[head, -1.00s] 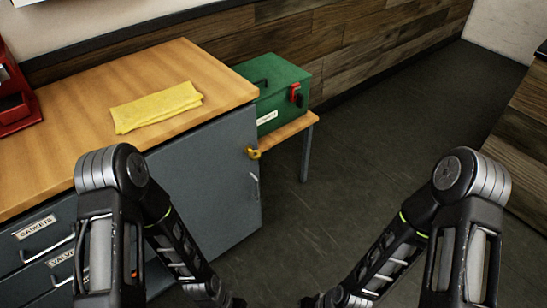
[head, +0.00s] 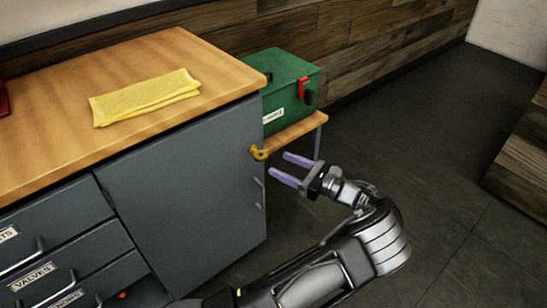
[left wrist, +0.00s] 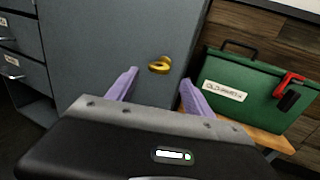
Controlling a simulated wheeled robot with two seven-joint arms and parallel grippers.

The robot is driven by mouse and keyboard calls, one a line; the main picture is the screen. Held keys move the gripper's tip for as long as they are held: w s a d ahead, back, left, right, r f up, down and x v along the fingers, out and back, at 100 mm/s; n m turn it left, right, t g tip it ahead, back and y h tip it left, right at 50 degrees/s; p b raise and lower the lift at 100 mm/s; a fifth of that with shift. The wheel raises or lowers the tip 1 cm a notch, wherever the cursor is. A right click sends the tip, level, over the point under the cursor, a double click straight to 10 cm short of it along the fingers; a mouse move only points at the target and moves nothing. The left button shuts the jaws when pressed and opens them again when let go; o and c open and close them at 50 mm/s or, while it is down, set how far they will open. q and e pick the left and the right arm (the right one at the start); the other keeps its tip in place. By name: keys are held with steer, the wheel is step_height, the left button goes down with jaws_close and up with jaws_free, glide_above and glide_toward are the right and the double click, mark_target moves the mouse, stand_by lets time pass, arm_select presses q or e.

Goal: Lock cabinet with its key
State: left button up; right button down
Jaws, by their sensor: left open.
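The grey cabinet (head: 185,190) has a closed-looking door with a vertical handle (head: 259,193) near its right edge. A brass key (head: 259,153) sits at the door's upper right, above the handle; in the left wrist view the key (left wrist: 160,65) shows ahead, between the finger directions. My left gripper (head: 291,168) is open and empty, with purple fingers pointing left toward the key, a short gap away. Its fingers also show in the left wrist view (left wrist: 157,88). Whether the key is fully in the lock is too small to tell. My right gripper is out of view.
A yellow cloth (head: 145,97) lies on the wooden countertop (head: 190,58). A green toolbox (head: 290,88) with a red latch stands on a low wooden stand (head: 297,128) right of the cabinet. Labelled drawers (head: 45,275) are at the left.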

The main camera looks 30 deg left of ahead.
mark_target(262, 155)
arm_select(q)
steer(key=shift+s+a+f, duration=0.1)
steer(key=shift+s+a, duration=0.05)
steer(key=shift+a, duration=3.85)
steer(key=shift+c, duration=0.2)
jaws_close()
